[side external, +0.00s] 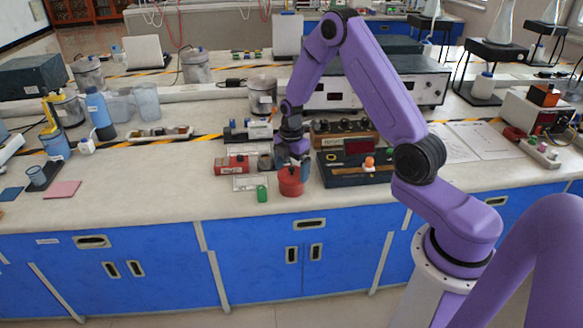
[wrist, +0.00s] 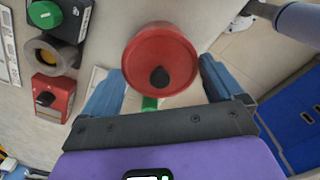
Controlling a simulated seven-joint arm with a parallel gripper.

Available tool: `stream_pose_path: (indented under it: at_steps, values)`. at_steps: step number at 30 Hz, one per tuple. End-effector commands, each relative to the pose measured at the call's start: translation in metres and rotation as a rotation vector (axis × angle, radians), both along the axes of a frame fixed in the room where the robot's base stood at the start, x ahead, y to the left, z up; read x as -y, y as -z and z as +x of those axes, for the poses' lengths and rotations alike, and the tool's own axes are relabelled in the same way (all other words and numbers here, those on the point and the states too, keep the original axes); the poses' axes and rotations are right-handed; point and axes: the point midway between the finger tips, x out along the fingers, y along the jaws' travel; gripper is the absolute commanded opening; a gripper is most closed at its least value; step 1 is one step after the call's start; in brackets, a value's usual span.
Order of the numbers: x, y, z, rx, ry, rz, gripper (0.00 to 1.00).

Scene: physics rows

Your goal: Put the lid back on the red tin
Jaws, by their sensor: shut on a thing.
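The red tin (side external: 291,186) stands near the front edge of the bench, under my gripper (side external: 293,161). In the wrist view a round red lid (wrist: 145,50) with a black knob fills the space between the two blue fingers of my gripper (wrist: 162,72). The fingers are shut on the lid at its opposite sides. In the wrist view the lid hides the tin beneath it. In the side view the lid and the tin's top run together, so I cannot tell whether the lid is seated or slightly above.
A green block (side external: 262,193) lies close by at the left of the tin. A red box (side external: 236,163) stands behind left, and a dark panel with knobs (side external: 350,170) stands close at the right.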

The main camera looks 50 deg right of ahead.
Motion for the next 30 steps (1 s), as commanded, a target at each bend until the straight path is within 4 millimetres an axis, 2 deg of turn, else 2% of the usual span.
stream_pose_path:
  at_steps: [14,15,30]
  values:
    - [0.0000,0.0005,-0.0002,0.000,0.000,0.000,0.65]
    - [0.0000,0.0005,-0.0002,0.000,0.000,0.000,1.00]
    - [0.0000,-0.0039,0.0001,0.001,0.000,0.000,1.00]
